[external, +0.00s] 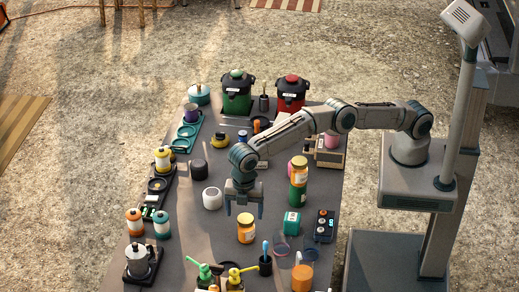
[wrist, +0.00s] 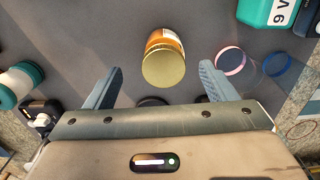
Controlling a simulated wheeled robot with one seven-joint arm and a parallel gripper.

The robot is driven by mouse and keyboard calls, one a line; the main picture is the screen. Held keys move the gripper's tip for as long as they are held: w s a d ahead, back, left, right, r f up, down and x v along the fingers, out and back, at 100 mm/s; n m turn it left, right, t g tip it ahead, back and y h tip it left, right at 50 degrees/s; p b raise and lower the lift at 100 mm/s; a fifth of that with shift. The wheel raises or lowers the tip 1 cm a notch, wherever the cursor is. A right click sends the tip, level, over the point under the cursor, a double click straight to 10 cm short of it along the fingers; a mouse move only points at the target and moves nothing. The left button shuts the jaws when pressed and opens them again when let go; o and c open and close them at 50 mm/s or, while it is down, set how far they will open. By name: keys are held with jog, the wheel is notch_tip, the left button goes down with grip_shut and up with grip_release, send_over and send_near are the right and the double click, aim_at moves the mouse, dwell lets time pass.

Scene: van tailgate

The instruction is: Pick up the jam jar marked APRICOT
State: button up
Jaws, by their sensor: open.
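A jam jar (external: 246,229) with orange contents, a pale label and a gold lid stands on the dark table. In the wrist view the same jar (wrist: 165,62) shows its lid, with a strip of orange and label beyond it; I cannot read the lettering. My gripper (external: 244,211) points down just behind the jar in the external view, open and empty. In the wrist view its fingers (wrist: 162,82) are spread, with the jar ahead between their tips.
A teal box (external: 291,223) marked 9 V in the wrist view (wrist: 264,12) stands right of the jar. Clear round glassware (wrist: 230,61) is near it. A white roll-like object (external: 212,198) stands left of my gripper. A dark cup with a brush (external: 265,265) stands in front.

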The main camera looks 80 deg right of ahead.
aim_at(245, 218)
jog(key=f, duration=0.4)
jog(key=shift+s+a+f, duration=0.2)
jog(key=c, duration=1.2)
jog(key=shift+c, duration=0.3)
jog(key=shift+r, duration=0.1)
